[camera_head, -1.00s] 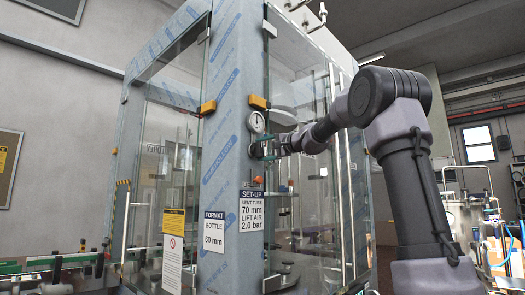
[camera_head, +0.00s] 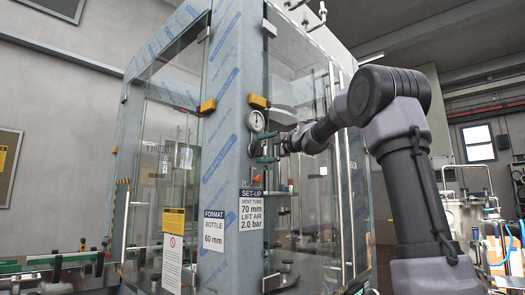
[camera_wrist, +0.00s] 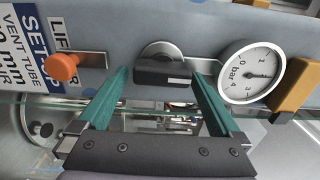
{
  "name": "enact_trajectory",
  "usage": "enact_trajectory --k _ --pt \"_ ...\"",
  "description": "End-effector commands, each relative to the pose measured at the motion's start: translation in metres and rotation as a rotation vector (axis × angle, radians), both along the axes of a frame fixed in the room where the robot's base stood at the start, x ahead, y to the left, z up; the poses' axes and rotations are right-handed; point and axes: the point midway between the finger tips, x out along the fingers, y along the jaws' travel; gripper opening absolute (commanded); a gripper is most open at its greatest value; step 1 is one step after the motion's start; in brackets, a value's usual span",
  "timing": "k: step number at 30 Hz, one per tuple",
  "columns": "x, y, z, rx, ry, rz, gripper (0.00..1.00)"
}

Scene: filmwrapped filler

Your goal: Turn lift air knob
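The lift air knob is a dark bar-shaped knob (camera_wrist: 163,73) on a round silver base on the grey column, between a pressure gauge and an orange knob. The round white gauge (camera_wrist: 250,74), marked in bar, is right of it in the wrist view and above my gripper in the head view (camera_head: 256,121). Its needle points to the right side of the dial. My gripper (camera_wrist: 160,70) is open, its teal fingers on either side of the dark knob. A gap shows at the left finger; the right finger is close to the knob, contact unclear. In the head view my gripper (camera_head: 264,149) partly hides the knob.
The orange knob (camera_wrist: 63,67) is left of my gripper in the wrist view. A set-up label (camera_head: 251,209) reads lift air 2.0 bar. Glass door panels (camera_head: 300,90) flank the film-wrapped column (camera_head: 220,150). An orange-yellow block (camera_wrist: 295,85) is beyond the gauge.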

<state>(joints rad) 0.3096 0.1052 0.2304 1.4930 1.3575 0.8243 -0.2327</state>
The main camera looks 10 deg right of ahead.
Motion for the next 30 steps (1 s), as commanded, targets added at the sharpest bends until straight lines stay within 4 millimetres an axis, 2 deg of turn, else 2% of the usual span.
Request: enact_trajectory --k 8,11,21,25,30 --pt "-0.004 -0.003 0.001 0.0 -0.001 -0.001 1.0" --pt "-0.014 -0.01 0.002 0.0 -0.001 -0.002 1.0" --pt "-0.068 -0.049 0.001 0.001 -0.002 -0.003 1.0" --pt "-0.081 -0.059 0.001 -0.001 -0.002 -0.002 1.0" --pt "-0.087 -0.064 0.0 0.0 0.0 0.0 1.0"
